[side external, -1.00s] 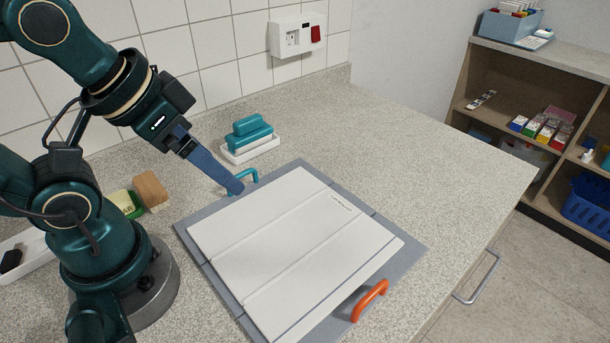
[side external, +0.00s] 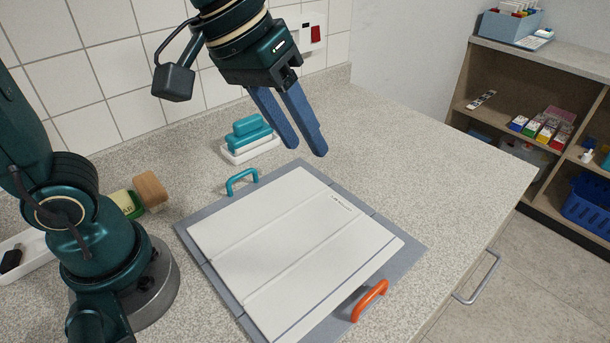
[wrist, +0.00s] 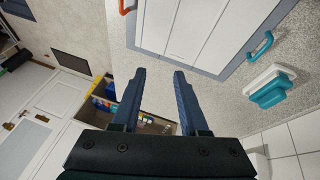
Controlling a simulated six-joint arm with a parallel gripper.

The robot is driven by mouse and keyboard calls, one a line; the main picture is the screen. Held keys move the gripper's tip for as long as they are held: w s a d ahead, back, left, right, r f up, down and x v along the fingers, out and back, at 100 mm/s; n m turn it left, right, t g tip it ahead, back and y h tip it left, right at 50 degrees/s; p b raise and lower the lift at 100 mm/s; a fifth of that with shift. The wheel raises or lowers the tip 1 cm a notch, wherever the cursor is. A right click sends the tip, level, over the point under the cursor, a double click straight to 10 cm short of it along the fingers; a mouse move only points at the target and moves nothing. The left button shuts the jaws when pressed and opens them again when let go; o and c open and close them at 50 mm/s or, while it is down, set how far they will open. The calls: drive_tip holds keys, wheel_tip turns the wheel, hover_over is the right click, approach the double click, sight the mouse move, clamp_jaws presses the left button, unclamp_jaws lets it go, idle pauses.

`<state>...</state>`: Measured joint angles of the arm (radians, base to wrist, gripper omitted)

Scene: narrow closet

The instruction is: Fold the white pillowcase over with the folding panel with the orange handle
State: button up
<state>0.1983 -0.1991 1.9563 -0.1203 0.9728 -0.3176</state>
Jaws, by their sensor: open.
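The white pillowcase (side external: 290,240) lies flat on the grey folding board (side external: 222,287), with two crease lines across it. It also shows in the wrist view (wrist: 185,28). The orange handle (side external: 369,300) stands on the board's near right edge, and its end shows at the top of the wrist view (wrist: 125,6). A teal handle (side external: 242,181) stands on the opposite edge and shows in the wrist view (wrist: 260,46). My gripper (side external: 307,153) is open and empty, raised above the far side of the board, apart from both handles. Its two blue fingers are spread in the wrist view (wrist: 155,75).
A teal brush-like block on a white tray (side external: 250,150) stands behind the board. A wooden block (side external: 150,190) sits at the left near my base. The counter right of the board (side external: 430,170) is clear. A shelf unit (side external: 540,80) stands beyond it.

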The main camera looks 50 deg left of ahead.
drive_tip(key=w+d+f+m+g, duration=0.1)
drive_tip(key=w+d+f+g, duration=0.2)
drive_tip(key=d+f, duration=0.45)
drive_tip(key=m+g, duration=0.1)
hover_over(375, 290)
drive_tip(key=a, duration=0.2)
wheel_tip(375, 290, down, 4)
drive_tip(key=f, duration=0.1)
drive_tip(key=d+f, duration=0.1)
drive_tip(key=f, duration=0.1)
drive_tip(key=shift+d+f, duration=0.15)
drive_tip(key=shift+f, duration=0.1)
drive_tip(key=shift+d+f, duration=0.1)
drive_tip(key=shift+f, duration=0.4)
clamp_jaws()
